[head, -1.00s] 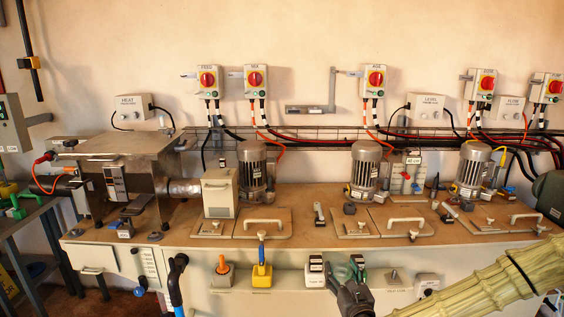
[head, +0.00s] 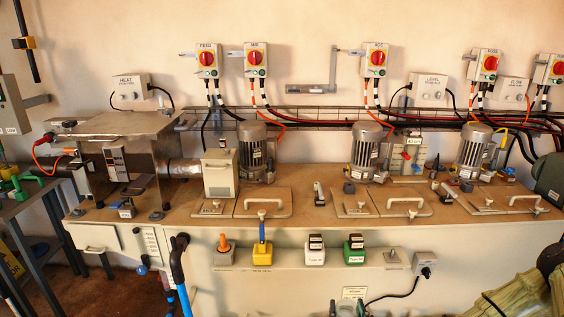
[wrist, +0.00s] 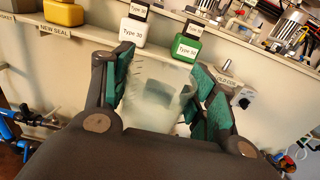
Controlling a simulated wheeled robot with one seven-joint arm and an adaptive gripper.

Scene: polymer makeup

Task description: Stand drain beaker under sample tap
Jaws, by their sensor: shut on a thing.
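My gripper (wrist: 162,72) is shut on a translucent, pale beaker (wrist: 152,98), with one green-padded finger on each side of it. The beaker's lower part is hidden behind my wrist, and whether it holds anything is unclear. I cannot pick out the sample tap for certain; a small blue-handled fitting (head: 142,269) sits low on the bench front at left.
A white bottle (head: 315,250), a green bottle (head: 354,249) and a yellow container (head: 262,253) stand on the front shelf. A black-and-blue hose (head: 180,270) hangs at its left. A small box (head: 425,263) with a cable is at right. Motors and hatches crowd the bench top.

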